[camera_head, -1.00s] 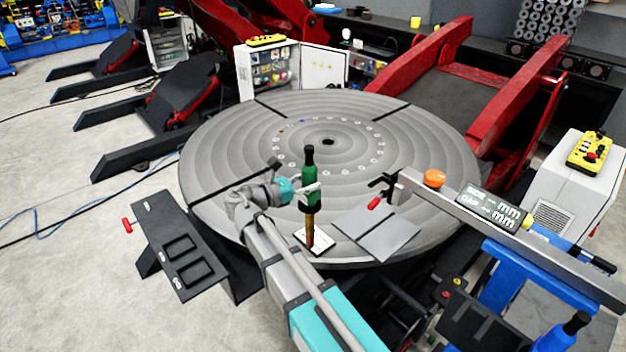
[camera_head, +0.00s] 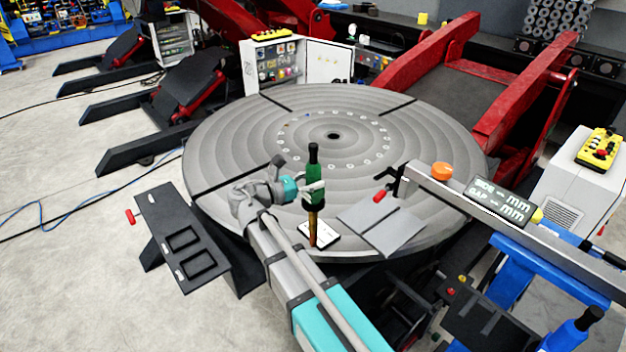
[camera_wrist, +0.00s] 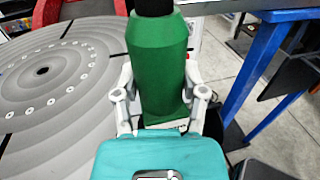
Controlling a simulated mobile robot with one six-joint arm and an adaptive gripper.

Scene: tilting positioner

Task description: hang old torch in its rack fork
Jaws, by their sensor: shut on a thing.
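My gripper (camera_head: 314,188) is shut on the green torch, with a finger on each side of its body. The torch (camera_head: 313,172) is upright, with a black top and a brownish lower end, in front of the round grey table. In the wrist view the green body (camera_wrist: 157,70) fills the middle, between the two grey fingers (camera_wrist: 163,100). A second torch-like thing, blue with a black top (camera_head: 580,328), stands at the lower right. I cannot make out for sure which part is the rack fork.
The big round table (camera_head: 260,115) fills the middle. A grey beam (camera_head: 460,187) with an orange knob crosses the right side above a blue frame (camera_head: 510,270). A dark side shelf (camera_head: 160,208) stands at the left. A white cabinet (camera_head: 560,180) is far right. Open floor lies left.

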